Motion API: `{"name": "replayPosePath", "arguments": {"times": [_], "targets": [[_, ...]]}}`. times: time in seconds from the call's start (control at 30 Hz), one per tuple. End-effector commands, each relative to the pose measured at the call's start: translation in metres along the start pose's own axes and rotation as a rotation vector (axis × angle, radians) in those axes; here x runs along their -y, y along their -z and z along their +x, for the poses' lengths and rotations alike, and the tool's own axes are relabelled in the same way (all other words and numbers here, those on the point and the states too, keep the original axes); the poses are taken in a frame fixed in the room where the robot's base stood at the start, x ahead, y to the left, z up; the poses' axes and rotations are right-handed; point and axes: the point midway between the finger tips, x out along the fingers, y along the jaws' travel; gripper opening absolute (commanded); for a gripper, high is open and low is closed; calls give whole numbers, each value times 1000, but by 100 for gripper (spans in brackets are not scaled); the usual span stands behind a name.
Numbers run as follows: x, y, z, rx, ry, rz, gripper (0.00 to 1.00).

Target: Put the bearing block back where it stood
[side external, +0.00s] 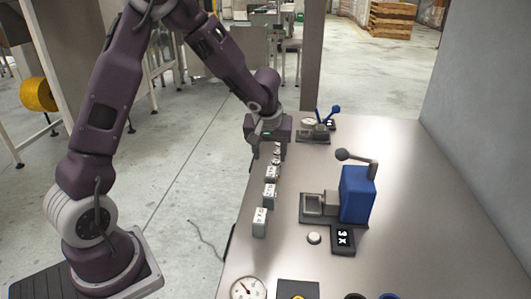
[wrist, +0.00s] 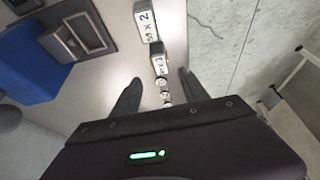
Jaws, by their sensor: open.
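No part is clearly recognisable as the bearing block. A blue press (side external: 357,193) with a black-knobbed lever stands on the table, with a grey square-recessed fixture (side external: 313,206) beside it; the fixture also shows at upper left in the wrist view (wrist: 78,36). A row of white labelled blocks runs along the table's left edge, the nearest block (side external: 260,222) at the front. My gripper (wrist: 158,88) is open above the far end of this row. Small round metal pieces (wrist: 164,92) show between its fingers, apart from them. Its fingertips are hard to make out in the side view.
A second, smaller device with a blue lever (side external: 318,130) and a dial stand at the far end. A black display (side external: 343,239) and a white button (side external: 314,238) sit before the press. A dial gauge (side external: 248,289) is at the front. The table's right side is clear.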

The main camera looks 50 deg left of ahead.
Motion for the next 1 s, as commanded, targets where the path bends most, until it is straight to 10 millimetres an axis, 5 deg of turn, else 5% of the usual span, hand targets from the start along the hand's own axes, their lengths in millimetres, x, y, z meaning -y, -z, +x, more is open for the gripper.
{"name": "replayPosePath", "arguments": {"times": [0.17,0.27,0.33,0.4,0.5,0.6,0.73,0.83,1.0], "targets": [[-8,7,-13,-36,-35,8,52],[-48,32,-74,-195,-226,68,52],[-85,26,-153,-305,-442,176,52],[-99,-22,-230,-333,-625,341,52],[-60,-117,-281,-252,-687,570,52],[15,-182,-277,-157,-567,692,52],[88,-212,-257,-104,-398,715,52],[110,-217,-250,-93,-341,709,52],[112,-217,-249,-91,-333,708,52]]}}
